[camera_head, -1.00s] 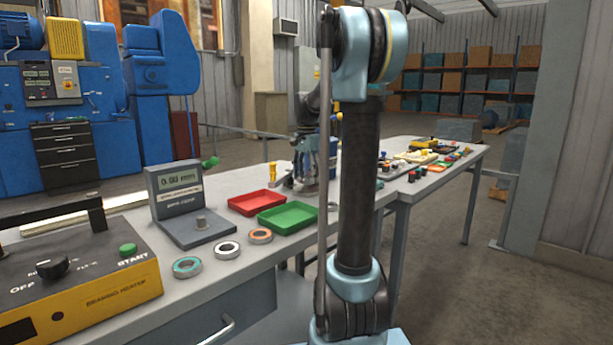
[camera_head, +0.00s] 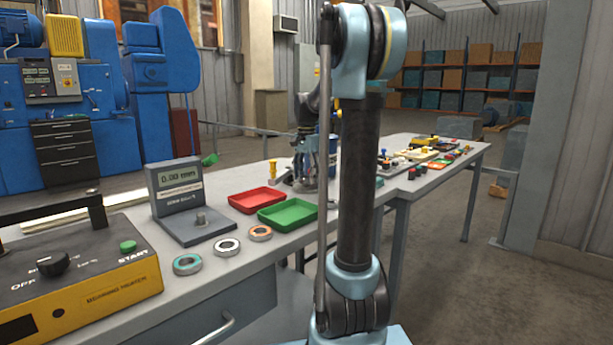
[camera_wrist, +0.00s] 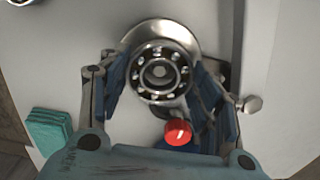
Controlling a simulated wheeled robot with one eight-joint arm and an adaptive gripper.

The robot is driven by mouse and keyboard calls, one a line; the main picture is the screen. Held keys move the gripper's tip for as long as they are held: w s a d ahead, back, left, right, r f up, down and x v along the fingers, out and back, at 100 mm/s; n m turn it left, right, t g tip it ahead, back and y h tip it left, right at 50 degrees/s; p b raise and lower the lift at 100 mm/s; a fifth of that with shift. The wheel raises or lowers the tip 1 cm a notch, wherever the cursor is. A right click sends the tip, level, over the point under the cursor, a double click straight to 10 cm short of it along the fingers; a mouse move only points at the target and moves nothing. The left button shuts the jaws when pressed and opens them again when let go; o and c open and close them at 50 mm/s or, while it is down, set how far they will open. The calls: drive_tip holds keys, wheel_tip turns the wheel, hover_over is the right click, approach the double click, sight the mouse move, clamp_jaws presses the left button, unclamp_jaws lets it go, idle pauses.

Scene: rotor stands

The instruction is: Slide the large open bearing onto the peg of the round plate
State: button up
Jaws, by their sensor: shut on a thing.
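In the wrist view my gripper (camera_wrist: 160,88) is shut on the large open bearing (camera_wrist: 142,90), a steel ring with its balls showing. The bearing is held face-on to the camera in front of the round plate (camera_wrist: 188,41), a shiny metal disc partly hidden behind it. The tip of the peg (camera_wrist: 159,71) shows through the bore, roughly centred. I cannot tell whether the bearing is around the peg or just above it. In the head view my gripper (camera_head: 308,178) is small, over the bench beyond the trays, and partly hidden by my arm.
A red knob (camera_wrist: 178,132) sits close below the bearing in the wrist view; a teal stack (camera_wrist: 50,133) lies left. In the head view, the bench (camera_head: 255,262) carries a red tray (camera_head: 257,200), a green tray (camera_head: 288,213), several rings, a gauge stand (camera_head: 178,188) and a heater (camera_head: 95,275).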

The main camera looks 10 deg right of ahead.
drive_tip(key=shift+f, duration=0.65)
idle(0.5)
drive_tip(key=o, duration=1.1)
drive_tip(key=o, duration=0.4)
drive_tip(key=shift+s, duration=0.1)
drive_tip(key=shift+r, duration=0.1)
drive_tip(key=shift+r, duration=4.4)
